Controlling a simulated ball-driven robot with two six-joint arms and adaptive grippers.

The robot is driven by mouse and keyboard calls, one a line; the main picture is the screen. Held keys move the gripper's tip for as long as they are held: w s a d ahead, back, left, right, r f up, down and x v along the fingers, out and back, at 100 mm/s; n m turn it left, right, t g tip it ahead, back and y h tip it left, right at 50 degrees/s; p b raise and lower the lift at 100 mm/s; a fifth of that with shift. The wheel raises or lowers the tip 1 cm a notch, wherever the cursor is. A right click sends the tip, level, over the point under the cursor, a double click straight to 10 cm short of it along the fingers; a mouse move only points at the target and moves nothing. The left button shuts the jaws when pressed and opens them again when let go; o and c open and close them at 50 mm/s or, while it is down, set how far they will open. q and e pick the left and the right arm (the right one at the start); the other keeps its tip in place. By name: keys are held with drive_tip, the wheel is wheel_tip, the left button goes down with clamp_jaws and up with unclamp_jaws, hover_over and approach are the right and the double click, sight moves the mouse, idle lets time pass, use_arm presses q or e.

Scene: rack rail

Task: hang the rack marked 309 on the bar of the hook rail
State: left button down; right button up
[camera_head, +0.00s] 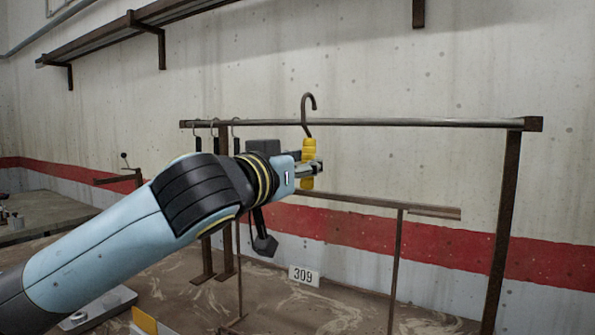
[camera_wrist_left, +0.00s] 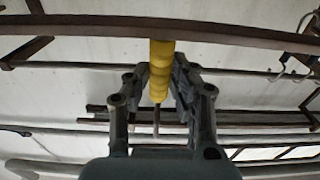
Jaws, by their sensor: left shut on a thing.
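The bar (camera_head: 420,123) of the hook rail runs behind or beside the hook. The hook's curve shows higher than the bar; I cannot tell whether it is over it or in front. My right gripper is not in view.
Several hooks (camera_head: 214,127) sit on the left part of the bar. The bar's right end joins a brown post (camera_head: 503,220); the stretch between hook and post looks clear. A wall shelf (camera_head: 120,30) is at upper left, a bench (camera_head: 45,212) at far left.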

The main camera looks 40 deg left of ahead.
use_arm(q)
drive_tip(key=x, duration=0.6)
drive_tip(key=shift+b, duration=0.3)
drive_tip(key=shift+w, duration=0.15)
idle(0.4)
drive_tip(key=shift+w+r, duration=0.1)
drive_tip(key=shift+w, duration=0.25)
